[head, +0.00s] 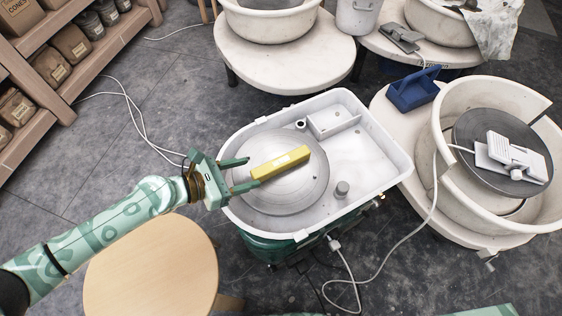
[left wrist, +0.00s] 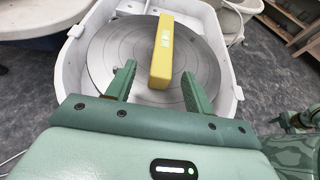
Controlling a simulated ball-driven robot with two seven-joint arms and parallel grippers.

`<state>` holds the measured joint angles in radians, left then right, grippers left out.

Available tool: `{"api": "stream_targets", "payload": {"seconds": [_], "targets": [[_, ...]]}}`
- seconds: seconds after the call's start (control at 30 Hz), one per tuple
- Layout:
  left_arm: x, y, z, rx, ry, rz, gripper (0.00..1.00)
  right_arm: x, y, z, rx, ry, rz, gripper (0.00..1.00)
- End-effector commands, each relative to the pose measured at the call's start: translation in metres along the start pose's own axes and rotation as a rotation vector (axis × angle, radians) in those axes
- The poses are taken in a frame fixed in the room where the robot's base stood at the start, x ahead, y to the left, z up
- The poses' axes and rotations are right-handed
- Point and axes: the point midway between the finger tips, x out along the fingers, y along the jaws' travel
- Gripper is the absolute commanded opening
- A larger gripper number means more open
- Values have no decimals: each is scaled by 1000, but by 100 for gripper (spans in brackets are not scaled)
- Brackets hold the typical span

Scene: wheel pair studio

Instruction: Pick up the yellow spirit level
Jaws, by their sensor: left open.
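The yellow spirit level (head: 281,161) lies on the round grey wheel head (head: 262,199) inside a white basin, slanting up to the right in the head view. In the left wrist view the level (left wrist: 161,55) points away from me, its near end between the finger tips. My left gripper (head: 248,174) is open at the level's near left end, one finger on each side. Whether a finger touches the level I cannot tell. My right gripper is not in view.
The white basin's raised rim (head: 398,160) surrounds the wheel head. A round wooden stool (head: 150,268) stands in front of it. A second wheel (head: 470,130) with a white pedal on it stands right, beside a blue caddy (head: 414,92). White cables cross the floor.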

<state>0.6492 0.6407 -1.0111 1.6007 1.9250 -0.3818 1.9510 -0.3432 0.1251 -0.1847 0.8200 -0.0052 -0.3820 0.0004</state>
Motion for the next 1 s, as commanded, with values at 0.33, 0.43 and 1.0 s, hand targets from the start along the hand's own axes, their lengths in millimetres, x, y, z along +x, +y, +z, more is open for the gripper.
{"api": "stream_targets", "payload": {"seconds": [0.33,0.43,1.0], "targets": [[40,-2,2,3,-1,-2,53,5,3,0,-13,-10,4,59],[58,-3,3,2,-1,-2,53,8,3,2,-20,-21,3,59],[73,-3,4,2,1,0,3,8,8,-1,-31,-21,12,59]]}}
